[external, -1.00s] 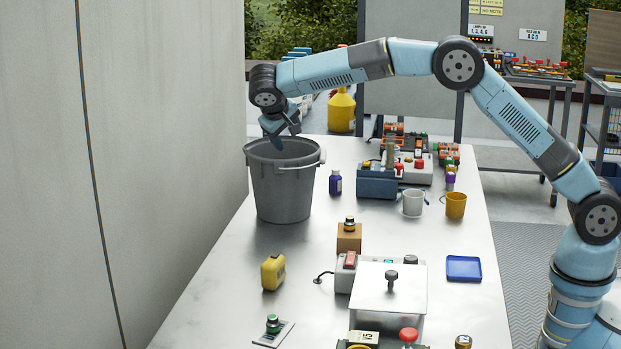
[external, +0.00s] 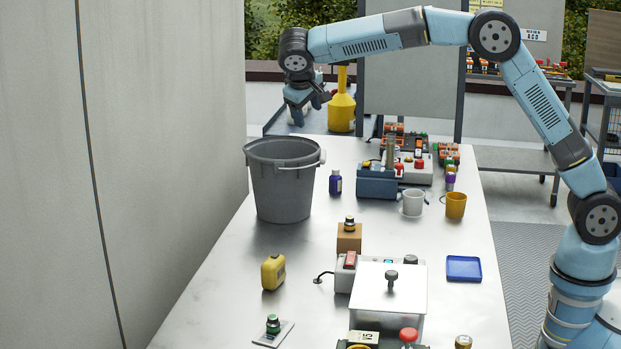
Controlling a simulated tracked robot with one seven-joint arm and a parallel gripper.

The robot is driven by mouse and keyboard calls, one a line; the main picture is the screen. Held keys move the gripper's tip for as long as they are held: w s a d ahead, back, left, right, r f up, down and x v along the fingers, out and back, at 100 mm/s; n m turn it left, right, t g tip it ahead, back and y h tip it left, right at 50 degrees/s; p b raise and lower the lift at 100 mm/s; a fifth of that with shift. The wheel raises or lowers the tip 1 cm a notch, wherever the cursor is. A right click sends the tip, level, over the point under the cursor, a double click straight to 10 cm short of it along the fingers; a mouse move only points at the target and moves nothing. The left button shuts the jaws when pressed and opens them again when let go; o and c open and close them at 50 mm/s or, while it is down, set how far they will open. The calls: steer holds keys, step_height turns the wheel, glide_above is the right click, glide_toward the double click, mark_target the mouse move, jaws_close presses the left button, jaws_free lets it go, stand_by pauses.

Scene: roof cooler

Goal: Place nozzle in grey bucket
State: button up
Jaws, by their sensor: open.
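The grey bucket (external: 281,190) stands upright at the far left of the table, with its handle resting at the rim on the right. Its inside is mostly hidden by the near wall, and I see no nozzle in it from this view. My gripper (external: 303,112) is open, above and behind the bucket's right rim, clear of it. No held object can be made out between its fingers. I cannot identify the nozzle anywhere on the table.
A blue bottle (external: 335,182) stands right of the bucket. A white mug (external: 412,203), a yellow mug (external: 456,205) and a control box (external: 377,184) are further right. A yellow container (external: 273,272) and a lidded metal box (external: 389,289) are nearer. The left wall is close to the bucket.

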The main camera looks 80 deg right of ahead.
steer(key=s+a+r+n+t+y, duration=0.1)
steer(key=s+a+r, duration=0.15)
steer(key=s, duration=0.65)
steer(key=s+a+r+n+t+y, duration=0.15)
steer(key=s+r, duration=0.25)
steer(key=s, duration=0.4)
steer(key=s+a+r+n+y, duration=0.1)
steer(key=s+a+r, duration=0.2)
steer(key=s, duration=0.6)
steer(key=s+a+f+n+t+y, duration=0.1)
steer(key=s+a+f, duration=0.1)
steer(key=s, duration=0.6)
steer(key=s+a+f+n+t+y, duration=0.1)
steer(key=s+a+f, duration=0.1)
steer(key=s, duration=0.6)
steer(key=s+a+f+n+t+y, duration=0.1)
steer(key=s+f, duration=0.3)
steer(key=s, duration=0.5)
steer(key=shift+a, duration=0.6)
steer(key=shift+o, duration=0.4)
